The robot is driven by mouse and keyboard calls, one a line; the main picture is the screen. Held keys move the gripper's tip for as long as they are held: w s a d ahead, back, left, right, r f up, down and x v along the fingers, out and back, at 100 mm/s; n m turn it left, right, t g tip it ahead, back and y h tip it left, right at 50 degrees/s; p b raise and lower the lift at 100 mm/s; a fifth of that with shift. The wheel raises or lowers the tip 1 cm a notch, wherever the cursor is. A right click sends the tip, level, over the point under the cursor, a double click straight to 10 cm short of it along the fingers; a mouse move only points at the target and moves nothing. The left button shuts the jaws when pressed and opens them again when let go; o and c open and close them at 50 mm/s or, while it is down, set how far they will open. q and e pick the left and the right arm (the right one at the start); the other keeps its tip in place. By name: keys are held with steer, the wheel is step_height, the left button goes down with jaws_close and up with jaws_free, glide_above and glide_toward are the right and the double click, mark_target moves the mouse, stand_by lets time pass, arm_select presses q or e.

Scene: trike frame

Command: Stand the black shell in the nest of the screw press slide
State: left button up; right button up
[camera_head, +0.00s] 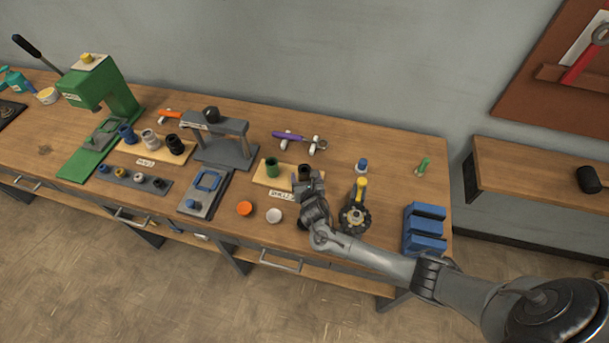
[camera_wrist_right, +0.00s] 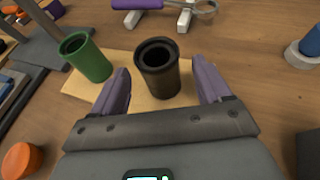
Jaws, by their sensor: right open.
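The black shell (camera_head: 305,172) stands upright on a pale wooden board (camera_head: 262,180) beside a green shell (camera_head: 272,167). My right gripper (camera_head: 311,186) is at the black shell. In the right wrist view its fingers are open, one on each side of the black shell (camera_wrist_right: 157,72), with gaps visible. The screw press (camera_head: 225,140) appears to be the grey frame with a black knob, left of the board. Its grey slide (camera_head: 213,196) reaches toward the table's front, with a blue square nest (camera_head: 208,180) that looks empty. My left gripper is not seen.
A green lever press (camera_head: 115,95) stands at left, near a board of several cylinders (camera_head: 150,140). Orange (camera_head: 244,208) and white (camera_head: 274,215) caps lie in front. A black round fixture (camera_head: 354,218) and blue block (camera_head: 424,228) stand right of my gripper.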

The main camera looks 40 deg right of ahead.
mark_target(304, 170)
steer(key=shift+b+x, duration=0.65)
steer(key=shift+x, duration=1.9)
steer(key=shift+f, duration=0.1)
steer(key=c, duration=1.2)
steer(key=shift+c, duration=0.4)
